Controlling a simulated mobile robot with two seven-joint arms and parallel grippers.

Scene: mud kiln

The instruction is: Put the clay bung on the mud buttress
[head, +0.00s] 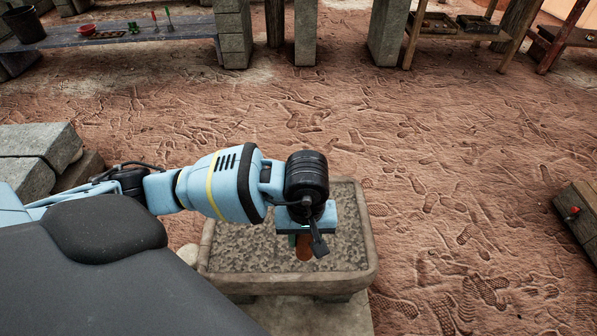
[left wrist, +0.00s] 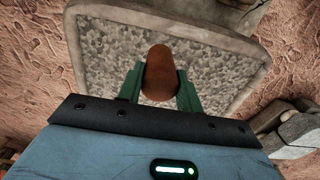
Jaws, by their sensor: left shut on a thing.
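The clay bung (head: 304,250) is a reddish-brown rounded piece. My left gripper (head: 301,240) is shut on it and holds it over a stone trough (head: 366,262) with grey, gravel-like fill. In the left wrist view the bung (left wrist: 160,70) sits between the green fingers of the left gripper (left wrist: 160,92), with the trough (left wrist: 88,62) beneath. I cannot tell whether the bung touches the fill. The wrist hides part of the trough in the head view. I cannot tell which thing is the mud buttress. My right gripper is not in view.
Grey stone blocks (head: 38,150) lie at the left. A low bench (head: 165,33) with a red bowl (head: 86,29) and small tools stands at the back left. A wooden piece (head: 580,225) lies at the right edge. Footprinted earth between is open.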

